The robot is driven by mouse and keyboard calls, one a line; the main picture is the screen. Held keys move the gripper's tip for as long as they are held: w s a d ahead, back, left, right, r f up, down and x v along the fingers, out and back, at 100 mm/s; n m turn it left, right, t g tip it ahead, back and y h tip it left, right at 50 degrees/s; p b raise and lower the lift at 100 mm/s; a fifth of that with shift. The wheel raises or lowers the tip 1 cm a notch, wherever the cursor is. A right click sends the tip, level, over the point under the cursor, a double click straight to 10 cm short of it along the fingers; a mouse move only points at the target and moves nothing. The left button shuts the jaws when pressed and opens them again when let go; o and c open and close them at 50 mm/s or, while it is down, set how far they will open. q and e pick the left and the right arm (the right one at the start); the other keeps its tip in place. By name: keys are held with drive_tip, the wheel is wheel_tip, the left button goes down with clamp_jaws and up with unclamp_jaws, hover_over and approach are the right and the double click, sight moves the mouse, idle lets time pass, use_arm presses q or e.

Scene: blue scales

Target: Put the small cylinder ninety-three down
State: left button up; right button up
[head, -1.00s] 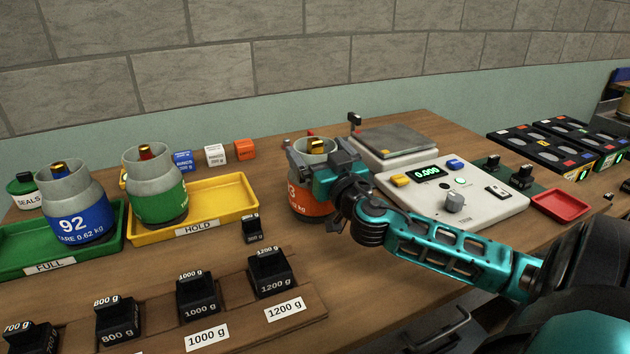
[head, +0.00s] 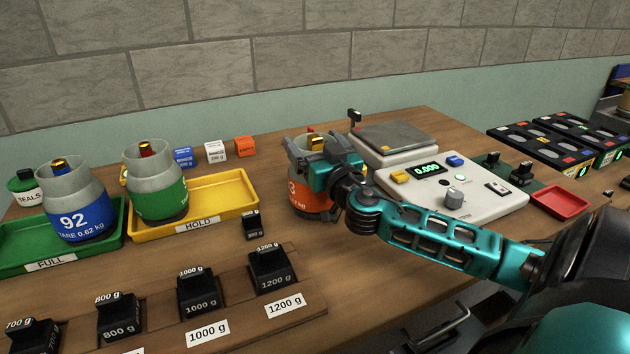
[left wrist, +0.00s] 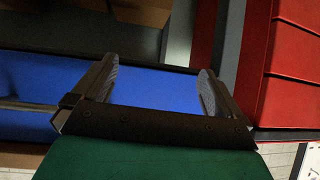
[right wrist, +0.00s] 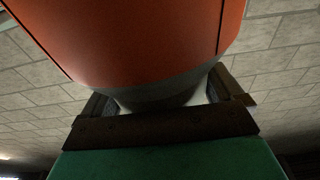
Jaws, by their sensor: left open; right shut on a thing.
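The small cylinder ninety-three (head: 308,203) has an orange band and a grey collar. In the head view it is at the middle of the bench, left of the scale, with my right gripper (head: 318,160) at its collar. The gripper hides part of the label. In the right wrist view the orange body (right wrist: 140,35) fills the top, and my right gripper (right wrist: 160,105) is shut on it. I cannot tell whether its base touches the bench. My left gripper (left wrist: 158,85) is open and empty in the left wrist view, away from the cylinder.
The scale (head: 455,195) stands right of the cylinder. A yellow HOLD tray (head: 240,192) bears a green cylinder (head: 160,195); a green FULL tray (head: 20,262) bears blue cylinder 92 (head: 75,215). Black weights (head: 270,270) stand in front. Bare wood (head: 330,260) lies before the cylinder.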

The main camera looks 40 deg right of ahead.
drive_tip(key=c, duration=0.7)
drive_tip(key=shift+r, duration=0.15)
drive_tip(key=shift+c, duration=0.3)
drive_tip(key=shift+r, duration=0.1)
